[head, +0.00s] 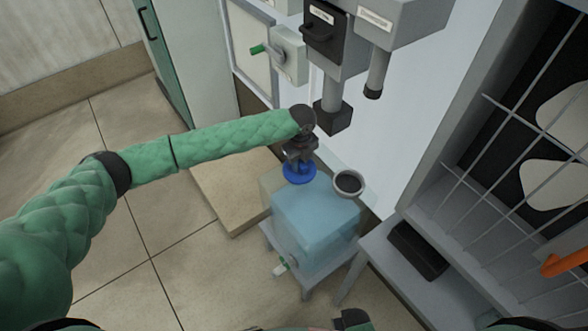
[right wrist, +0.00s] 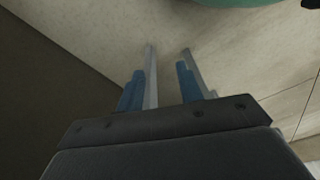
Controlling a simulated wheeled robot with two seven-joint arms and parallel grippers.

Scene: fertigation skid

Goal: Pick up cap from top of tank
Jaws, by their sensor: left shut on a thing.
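The blue cap (head: 299,174) is in my left gripper (head: 300,160), which is shut on it and points down. The cap shows over the back left part of the tank's top; I cannot tell whether it touches the tank. The tank (head: 312,222) is a translucent light-blue box. Its round neck (head: 349,184) at the right of the top is uncovered, with a pale rim and a dark inside. In the right wrist view, my right gripper (right wrist: 168,50) has its two fingers apart with nothing between them.
The tank stands on a grey stand (head: 309,278), with a small green-handled tap (head: 284,266) low at its front. A wire-fronted rack (head: 520,150) and a grey bench (head: 390,262) stand right. Tiled floor is clear at left.

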